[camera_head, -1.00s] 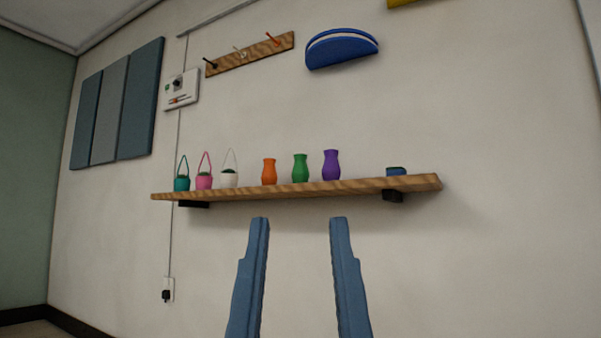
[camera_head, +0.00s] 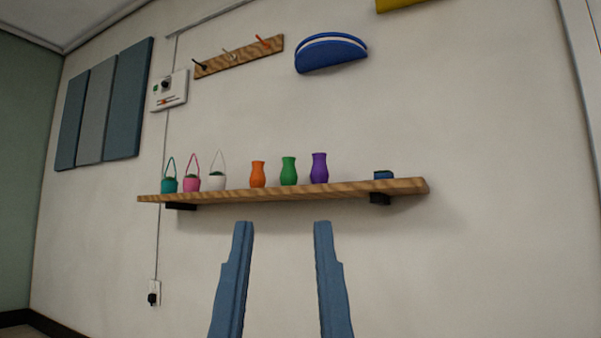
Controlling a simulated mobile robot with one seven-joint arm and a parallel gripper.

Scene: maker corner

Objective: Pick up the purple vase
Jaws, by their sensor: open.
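The purple vase (camera_head: 319,168) stands upright on a wooden wall shelf (camera_head: 345,188). It is the rightmost of three vases, right of the green vase (camera_head: 289,171) and the orange vase (camera_head: 258,174). My gripper (camera_head: 282,224) shows at the bottom middle with two blue fingers apart and nothing between them. In the picture its fingertips lie below the shelf, a little left of the purple vase. How far they are from the shelf in depth I cannot tell.
Teal, pink and white hanging pots (camera_head: 191,183) stand on the shelf's left. A small blue object (camera_head: 383,175) sits near its right end. A peg rail (camera_head: 239,56) and a blue semicircular item (camera_head: 331,52) hang above. The shelf between the purple vase and the blue object is bare.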

